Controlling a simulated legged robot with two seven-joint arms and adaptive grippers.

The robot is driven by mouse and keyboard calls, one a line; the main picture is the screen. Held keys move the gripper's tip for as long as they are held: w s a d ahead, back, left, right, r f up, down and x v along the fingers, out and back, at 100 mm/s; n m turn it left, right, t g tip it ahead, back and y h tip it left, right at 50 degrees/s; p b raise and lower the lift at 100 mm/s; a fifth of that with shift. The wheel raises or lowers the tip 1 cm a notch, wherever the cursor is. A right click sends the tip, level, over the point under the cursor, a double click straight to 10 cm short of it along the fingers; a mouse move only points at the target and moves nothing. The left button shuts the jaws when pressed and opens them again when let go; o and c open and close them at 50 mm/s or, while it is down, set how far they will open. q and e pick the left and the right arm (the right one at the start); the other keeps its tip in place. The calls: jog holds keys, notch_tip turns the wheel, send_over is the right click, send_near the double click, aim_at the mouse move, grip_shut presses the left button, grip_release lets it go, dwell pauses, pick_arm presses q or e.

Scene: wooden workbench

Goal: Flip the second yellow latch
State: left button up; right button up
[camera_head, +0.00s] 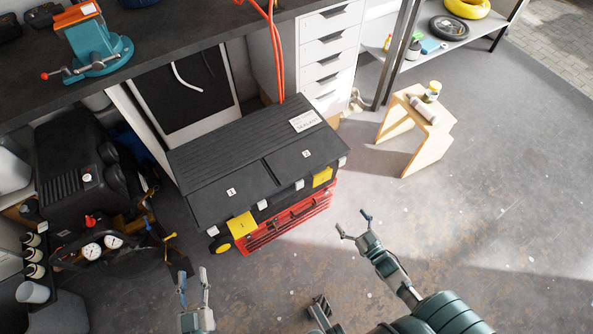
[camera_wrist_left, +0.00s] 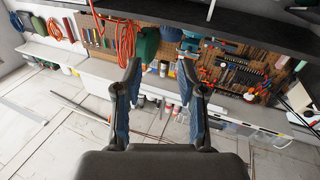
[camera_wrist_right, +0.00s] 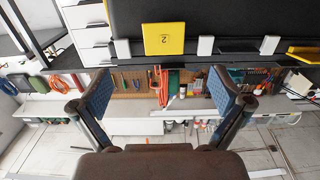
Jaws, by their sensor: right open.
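The second yellow latch (camera_head: 322,177) is on the front right of a black-lidded toolbox (camera_head: 225,150), below the lid label 2. In the right wrist view this latch (camera_wrist_right: 164,38) shows face-on, its 2 upside down. The first yellow latch (camera_head: 241,224) is at the front left and appears to stick outward; it shows edge-on in the right wrist view (camera_wrist_right: 304,54). My right gripper (camera_head: 352,225) is open and empty, in front of the second latch and apart from it. My left gripper (camera_head: 193,280) is open and empty, in front of the box's left end.
The toolbox has a red lower part (camera_head: 290,222). A workbench (camera_head: 150,50) with a blue vise (camera_head: 95,50) stands behind it. A wooden stool (camera_head: 425,145) is to the right. Black equipment with gauges (camera_head: 100,245) crowds the left. The floor at front right is clear.

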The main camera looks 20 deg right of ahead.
jog(key=b, duration=0.1)
send_near(322, 181)
jog(key=w, duration=0.2)
jog(key=w+b, duration=0.1)
jog(key=w+f+b, duration=0.1)
jog(key=w, duration=0.1)
jog(key=shift+w+d, duration=0.2)
jog(key=shift+w, duration=0.1)
jog(key=w, duration=0.2)
jog(key=w+b, duration=0.1)
jog(key=shift+w+a, duration=0.3)
jog(key=shift+w, duration=0.1)
pick_arm(q)
jog(key=s+a+r+n+t, duration=0.1)
jog(key=s+r+t, duration=0.3)
jog(key=r+t, duration=0.4)
jog(key=shift+s+a+r+t+h, duration=0.3)
jog(key=shift+a+r+h, duration=0.1)
pick_arm(e)
jog(key=shift+w+a+r, duration=0.35)
jog(key=shift+w, duration=0.15)
